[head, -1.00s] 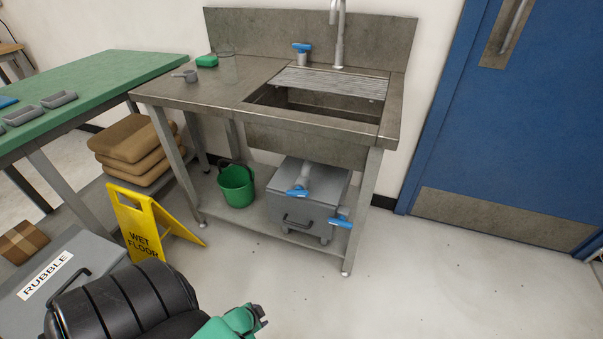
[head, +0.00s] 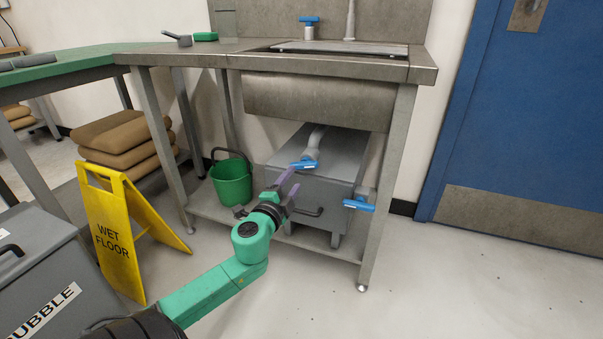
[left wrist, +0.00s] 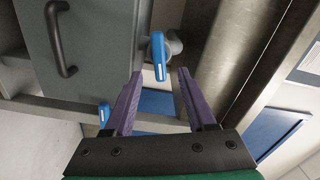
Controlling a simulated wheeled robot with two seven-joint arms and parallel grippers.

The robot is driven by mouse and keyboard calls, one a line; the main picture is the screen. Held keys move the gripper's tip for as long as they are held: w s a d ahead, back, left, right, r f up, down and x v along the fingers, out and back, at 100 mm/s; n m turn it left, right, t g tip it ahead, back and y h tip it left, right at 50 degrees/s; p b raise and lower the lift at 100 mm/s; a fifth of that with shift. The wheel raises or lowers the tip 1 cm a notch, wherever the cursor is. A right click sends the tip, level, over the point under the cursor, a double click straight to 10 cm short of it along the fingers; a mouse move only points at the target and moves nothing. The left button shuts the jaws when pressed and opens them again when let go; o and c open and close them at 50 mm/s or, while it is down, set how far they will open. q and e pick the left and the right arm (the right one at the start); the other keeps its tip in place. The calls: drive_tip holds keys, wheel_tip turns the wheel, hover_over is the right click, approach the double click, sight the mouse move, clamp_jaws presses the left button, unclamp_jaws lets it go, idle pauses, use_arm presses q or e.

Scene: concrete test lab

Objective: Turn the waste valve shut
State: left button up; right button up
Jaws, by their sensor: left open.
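The waste valve is most likely the blue lever (head: 304,165) on the grey drain pipe (head: 316,137) under the sink. The lever lies roughly level, across the pipe. My left gripper (head: 288,178) reaches in under the sink, its purple fingers just left of and below the lever. In the left wrist view, which is turned on its side, the blue lever (left wrist: 158,55) shows ahead of and between the open fingertips (left wrist: 160,73). I see no clear contact. My right gripper is out of view.
A second blue lever (head: 358,204) sits by the right front leg. A grey box (head: 330,190) with a black handle stands behind my gripper on the lower shelf, beside a green bucket (head: 232,182). A yellow wet-floor sign (head: 112,235) stands left. The floor at right is clear.

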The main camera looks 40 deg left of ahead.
sight(302, 168)
use_arm(q)
drive_tip(key=b+x, duration=0.1)
drive_tip(key=x, duration=0.6)
drive_tip(key=shift+w+a, duration=0.15)
drive_tip(key=shift+w, duration=0.1)
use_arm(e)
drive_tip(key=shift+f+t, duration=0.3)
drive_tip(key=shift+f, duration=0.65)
use_arm(q)
clamp_jaws()
drive_tip(key=shift+r+m+p, duration=0.1)
drive_tip(key=shift+m+p, duration=0.5)
drive_tip(key=shift+m, duration=1.1)
unclamp_jaws()
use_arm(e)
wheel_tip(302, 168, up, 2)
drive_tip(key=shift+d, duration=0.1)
